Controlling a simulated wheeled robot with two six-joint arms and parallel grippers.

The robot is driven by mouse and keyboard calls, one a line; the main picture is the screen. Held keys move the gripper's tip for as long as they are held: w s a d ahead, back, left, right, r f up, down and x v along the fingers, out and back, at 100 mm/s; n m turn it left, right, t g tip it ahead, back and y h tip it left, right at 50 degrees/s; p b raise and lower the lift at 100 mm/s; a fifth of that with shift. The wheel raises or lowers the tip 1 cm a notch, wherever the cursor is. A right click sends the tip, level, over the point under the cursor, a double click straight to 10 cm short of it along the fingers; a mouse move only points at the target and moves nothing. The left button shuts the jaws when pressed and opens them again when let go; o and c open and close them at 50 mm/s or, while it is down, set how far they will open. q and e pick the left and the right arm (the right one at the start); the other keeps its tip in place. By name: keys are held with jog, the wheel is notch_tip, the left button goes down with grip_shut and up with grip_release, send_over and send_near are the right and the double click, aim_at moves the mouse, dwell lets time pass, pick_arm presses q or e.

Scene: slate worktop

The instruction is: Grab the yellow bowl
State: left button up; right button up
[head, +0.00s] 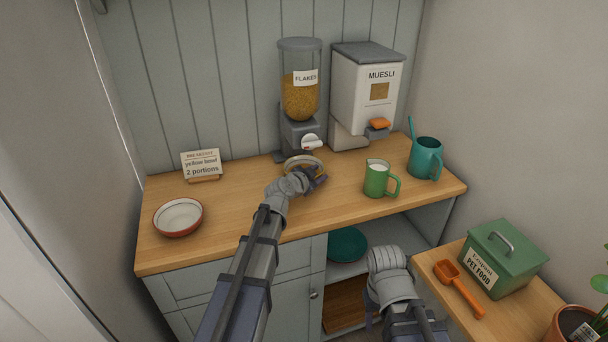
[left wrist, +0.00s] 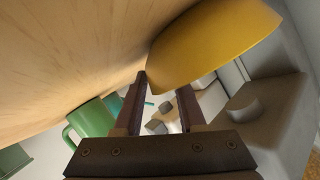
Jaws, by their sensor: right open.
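The yellow bowl (head: 303,160) stands on the wooden worktop in front of the flakes dispenser, partly hidden in the head view by my left gripper (head: 317,178). In the left wrist view the yellow bowl (left wrist: 215,45) fills the upper right, close to the fingertips. I cannot tell whether a finger touches the bowl. My right gripper (head: 371,304) is low in front of the open shelf, its fingers mostly hidden by its own wrist.
A flakes dispenser (head: 300,90) and muesli dispenser (head: 365,90) stand behind. A red-rimmed bowl (head: 179,217) and sign (head: 201,164) are left. A pet food box (head: 502,258) and orange scoop (head: 459,288) sit lower right.

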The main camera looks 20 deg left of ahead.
pick_arm(q)
grip_shut()
dwell(1.3)
